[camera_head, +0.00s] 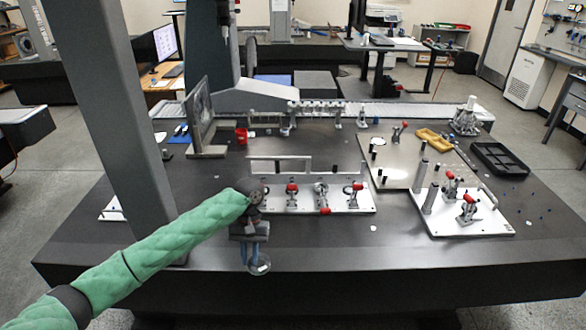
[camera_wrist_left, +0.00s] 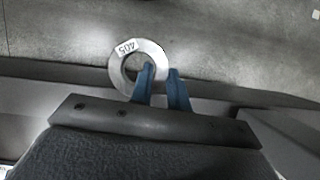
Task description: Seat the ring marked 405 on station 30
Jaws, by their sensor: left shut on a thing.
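My left gripper (camera_head: 256,258) is shut on the pale metal ring (camera_head: 262,268), which hangs by the table's front edge in the head view. In the left wrist view, the left gripper's blue fingers (camera_wrist_left: 161,73) pinch the side of the ring (camera_wrist_left: 116,69). One finger shows over its hole and the other outside its rim. A white tag on the ring reads 405, upside down. The floor shows beyond the ring. I cannot read any station number, so I cannot tell which place is station 30. My right gripper is out of view.
A white fixture plate with red-tipped clamps (camera_head: 335,203) stands beyond my left gripper. Another clamp plate (camera_head: 478,226) with upright posts is at the right. A yellow tray (camera_head: 433,139) and a black tray (camera_head: 503,160) lie behind it. The dark table front (camera_head: 390,241) is mostly clear.

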